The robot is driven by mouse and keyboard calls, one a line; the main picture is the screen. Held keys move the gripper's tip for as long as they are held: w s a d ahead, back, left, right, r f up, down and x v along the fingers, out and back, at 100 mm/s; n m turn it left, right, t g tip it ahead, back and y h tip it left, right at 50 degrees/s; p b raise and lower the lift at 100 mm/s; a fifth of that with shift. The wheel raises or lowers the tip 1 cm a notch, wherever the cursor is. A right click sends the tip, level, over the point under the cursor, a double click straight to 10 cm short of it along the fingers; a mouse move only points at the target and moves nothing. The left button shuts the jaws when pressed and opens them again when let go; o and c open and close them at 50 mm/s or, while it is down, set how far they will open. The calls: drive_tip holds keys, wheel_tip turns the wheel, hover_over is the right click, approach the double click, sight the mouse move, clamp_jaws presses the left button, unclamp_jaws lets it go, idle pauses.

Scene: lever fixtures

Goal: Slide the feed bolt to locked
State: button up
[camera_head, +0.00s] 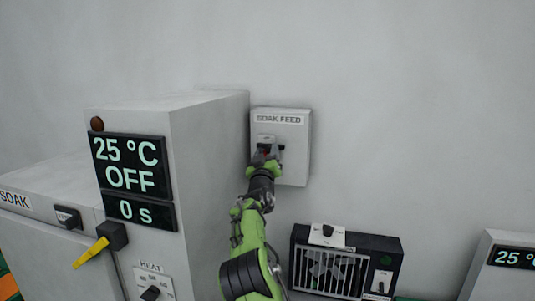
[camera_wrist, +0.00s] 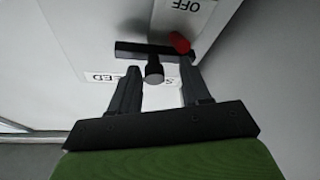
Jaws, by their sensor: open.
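The feed panel (camera_head: 294,168), labelled "SOAK FEED", is a pale box on the wall. In the wrist view, the bolt's black bar (camera_wrist: 128,47) and dark round knob (camera_wrist: 154,72) show in front of the panel, upside down. A red part (camera_wrist: 179,42) sits by the bar's right end, near a plate reading "OFF" (camera_wrist: 190,9). My gripper (camera_head: 265,156) is at the panel and partly covers the bolt in the head view. In the wrist view my gripper (camera_wrist: 162,82) is open, with the knob between its fingers and gaps on both sides. Contact with the bar is unclear.
A tall grey cabinet (camera_head: 210,150) stands close on the left, its display (camera_head: 131,167) reading 25 °C, OFF. A black barred unit (camera_head: 345,265) is low on the right. The wall right of the panel is clear.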

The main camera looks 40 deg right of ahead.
drive_tip(key=shift+s, duration=0.1)
drive_tip(key=shift+s+f, duration=0.1)
drive_tip(key=shift+f, duration=0.05)
drive_tip(key=b+v, duration=0.8)
drive_tip(key=v, duration=0.7)
drive_tip(key=shift+a, duration=0.25)
drive_tip(key=shift+s, duration=0.15)
